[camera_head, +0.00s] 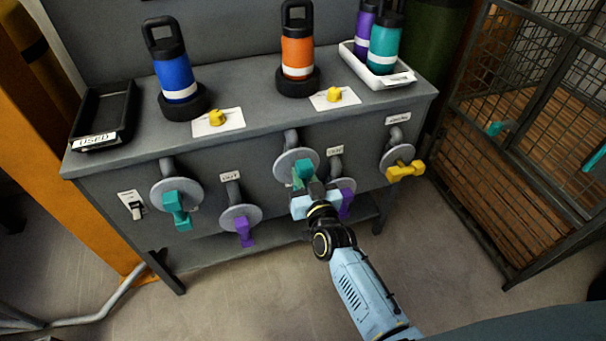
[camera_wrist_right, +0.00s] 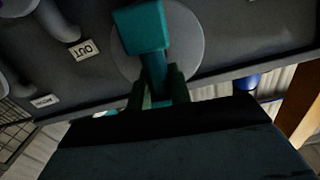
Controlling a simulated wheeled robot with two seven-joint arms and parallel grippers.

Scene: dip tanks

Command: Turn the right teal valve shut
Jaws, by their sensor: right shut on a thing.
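The right teal valve (camera_head: 304,170) sits on a round grey flange (camera_head: 292,160) on the front of the grey bench. My right gripper (camera_head: 309,190) is shut on its handle. In the right wrist view the teal valve (camera_wrist_right: 145,30) fills the top middle, with its stem between my fingers (camera_wrist_right: 158,92). The other teal valve (camera_head: 176,208) hangs from its flange at the left of the bench, apart from my gripper. My left gripper is not in view.
A purple valve (camera_head: 347,203) is close beside my right gripper, partly hidden. Another purple valve (camera_head: 243,230) and a yellow valve (camera_head: 405,171) are on the same front panel. Bottles stand on the bench top. A mesh cage (camera_head: 520,130) stands at the right.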

